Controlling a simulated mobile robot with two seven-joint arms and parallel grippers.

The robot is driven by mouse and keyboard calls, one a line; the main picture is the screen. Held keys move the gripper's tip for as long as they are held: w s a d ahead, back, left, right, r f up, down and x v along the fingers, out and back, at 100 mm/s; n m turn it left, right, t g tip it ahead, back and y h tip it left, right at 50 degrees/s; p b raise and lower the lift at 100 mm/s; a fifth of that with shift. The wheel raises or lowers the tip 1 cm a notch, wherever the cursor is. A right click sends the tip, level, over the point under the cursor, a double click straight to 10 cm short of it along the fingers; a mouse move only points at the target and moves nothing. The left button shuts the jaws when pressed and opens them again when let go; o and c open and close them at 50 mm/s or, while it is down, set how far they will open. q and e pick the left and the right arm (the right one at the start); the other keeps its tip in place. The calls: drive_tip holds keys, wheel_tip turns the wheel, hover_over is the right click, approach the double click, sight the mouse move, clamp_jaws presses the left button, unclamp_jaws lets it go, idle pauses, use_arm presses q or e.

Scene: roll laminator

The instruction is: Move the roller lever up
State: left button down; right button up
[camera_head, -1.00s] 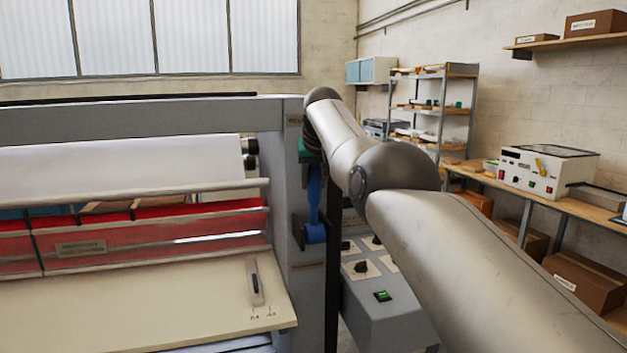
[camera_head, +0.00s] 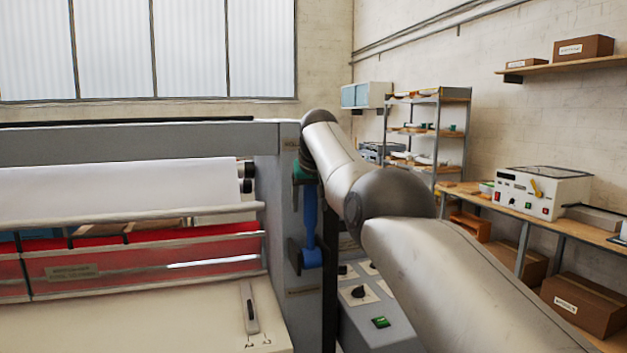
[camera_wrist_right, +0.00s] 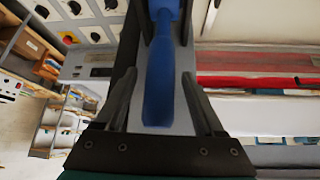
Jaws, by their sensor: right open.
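The blue roller lever (camera_head: 309,215) is on the side of the grey laminator (camera_head: 272,200). It stands roughly upright from a blue pivot at its lower end. My right gripper reaches the lever's upper end; in the head view only a green part of it shows, mostly hidden by my arm. In the right wrist view my right gripper (camera_wrist_right: 159,76) is open, with one dark finger on each side of the lever handle (camera_wrist_right: 160,85). Gaps show between the handle and both fingers. My left gripper is not in view.
A grey control box (camera_head: 375,315) with black knobs and a green switch stands right of the lever. White film (camera_head: 120,185) and red rollers (camera_head: 130,262) lie to the left. A bench with a white device (camera_head: 540,192) runs along the right wall.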

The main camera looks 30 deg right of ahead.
drive_tip(key=b+v, duration=0.4)
drive_tip(key=v, duration=0.1)
drive_tip(key=shift+s+a+b, duration=0.1)
drive_tip(key=shift+b, duration=0.2)
drive_tip(key=b, duration=0.1)
approach(311, 194)
drive_tip(key=shift+v, duration=0.95)
